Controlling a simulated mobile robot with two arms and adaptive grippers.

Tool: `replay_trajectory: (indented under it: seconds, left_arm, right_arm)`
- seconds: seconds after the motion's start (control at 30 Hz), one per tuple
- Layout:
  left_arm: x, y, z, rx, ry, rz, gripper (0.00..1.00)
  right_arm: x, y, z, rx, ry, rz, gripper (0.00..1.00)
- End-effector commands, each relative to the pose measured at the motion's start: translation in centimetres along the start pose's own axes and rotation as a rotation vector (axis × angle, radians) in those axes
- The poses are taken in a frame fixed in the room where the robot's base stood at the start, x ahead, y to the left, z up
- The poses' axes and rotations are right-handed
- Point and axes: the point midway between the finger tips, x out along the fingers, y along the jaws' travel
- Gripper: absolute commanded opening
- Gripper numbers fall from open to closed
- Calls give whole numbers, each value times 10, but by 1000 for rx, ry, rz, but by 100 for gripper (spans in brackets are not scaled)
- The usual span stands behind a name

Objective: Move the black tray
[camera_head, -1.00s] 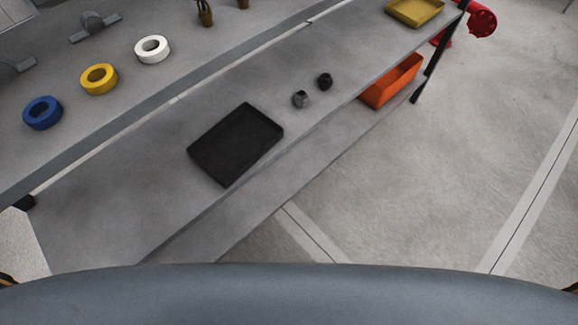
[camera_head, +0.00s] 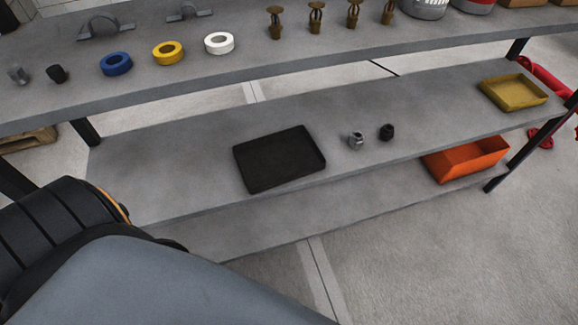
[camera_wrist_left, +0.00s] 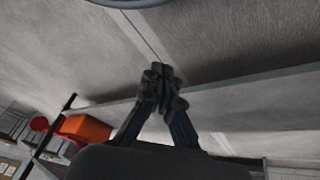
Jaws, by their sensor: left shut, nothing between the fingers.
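The black tray (camera_head: 279,160) is a shallow rectangular tray lying flat on the middle shelf in the head view. It looks empty. My left gripper (camera_wrist_left: 163,75) shows in the left wrist view with its fingertips together and nothing between them. In that view it is seen against the shelf edge and the floor, and I do not make out the tray there. Neither gripper shows in the head view.
A grey fitting (camera_head: 356,141) and a black fitting (camera_head: 387,132) stand right of the tray. A yellow tray (camera_head: 513,92) sits farther right on that shelf. An orange bin (camera_head: 466,160) is on the lower shelf. Tape rolls, including a blue one (camera_head: 116,64), line the upper shelf.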

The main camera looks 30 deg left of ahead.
Motion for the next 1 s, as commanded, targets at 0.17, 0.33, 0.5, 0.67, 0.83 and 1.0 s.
replay_trajectory:
  seconds: [0.17, 0.33, 0.5, 0.67, 0.83, 1.0]
  left_arm:
    - [21, 37, -78, -200, 240, 102, 0]
    - [14, 81, -184, -510, 558, 297, 0]
    - [-50, 113, -302, -1033, 957, 698, 0]
    - [-131, 97, -350, -1608, 1224, 1179, 0]
    - [-174, 59, -337, -2182, 1332, 1623, 0]
    - [-183, 39, -312, 2131, -1118, -1547, 0]
  right_arm:
    - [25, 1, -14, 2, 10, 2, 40]
    - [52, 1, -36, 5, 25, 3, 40]
    - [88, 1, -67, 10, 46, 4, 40]
    - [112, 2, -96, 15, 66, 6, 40]
    - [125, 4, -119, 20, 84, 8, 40]
    - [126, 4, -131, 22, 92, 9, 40]
